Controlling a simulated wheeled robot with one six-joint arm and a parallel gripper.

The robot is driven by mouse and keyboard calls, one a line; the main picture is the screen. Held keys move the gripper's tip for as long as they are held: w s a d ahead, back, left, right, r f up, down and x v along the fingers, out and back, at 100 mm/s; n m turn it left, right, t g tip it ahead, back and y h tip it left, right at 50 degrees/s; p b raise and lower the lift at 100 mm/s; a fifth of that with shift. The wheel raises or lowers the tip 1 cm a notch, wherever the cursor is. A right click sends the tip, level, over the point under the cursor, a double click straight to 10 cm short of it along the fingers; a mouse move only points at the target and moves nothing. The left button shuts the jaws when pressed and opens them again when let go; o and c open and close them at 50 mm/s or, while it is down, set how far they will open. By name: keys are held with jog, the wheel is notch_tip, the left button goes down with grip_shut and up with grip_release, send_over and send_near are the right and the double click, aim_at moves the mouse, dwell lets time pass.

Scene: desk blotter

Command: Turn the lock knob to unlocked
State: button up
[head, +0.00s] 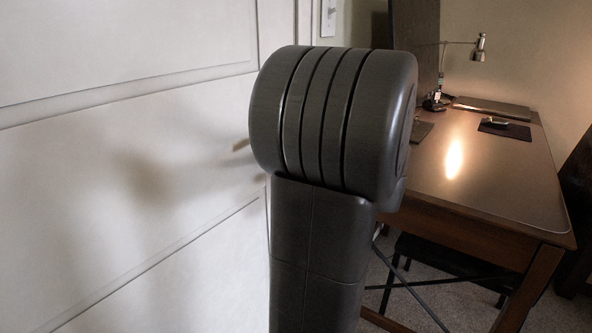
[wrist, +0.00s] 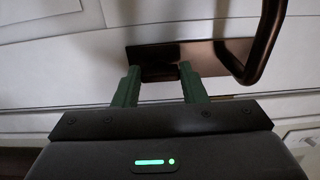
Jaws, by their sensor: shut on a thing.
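In the wrist view, the lock knob (wrist: 159,74) is a small dark bronze piece on a bronze backplate (wrist: 205,51) fixed to the white door. My gripper (wrist: 160,70) has its two green fingers on either side of the knob and is shut on it. The finger ends partly cover the knob's sides, and I cannot tell its turn angle. In the head view my dark grey arm hides the gripper and the knob.
A curved bronze door handle (wrist: 268,40) stands out close to the right of my fingers. In the head view, the white panelled door (head: 120,150) fills the left. A wooden desk (head: 470,170) with a lamp (head: 479,47) stands at the right.

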dwell(0.5)
jog(key=o, duration=1)
jog(key=p+v, duration=0.3)
jog(key=v, duration=1)
jog(key=shift+s+d, duration=0.3)
jog(key=b+x, duration=0.3)
jog(key=x, duration=1.1)
jog(key=shift+d, duration=0.1)
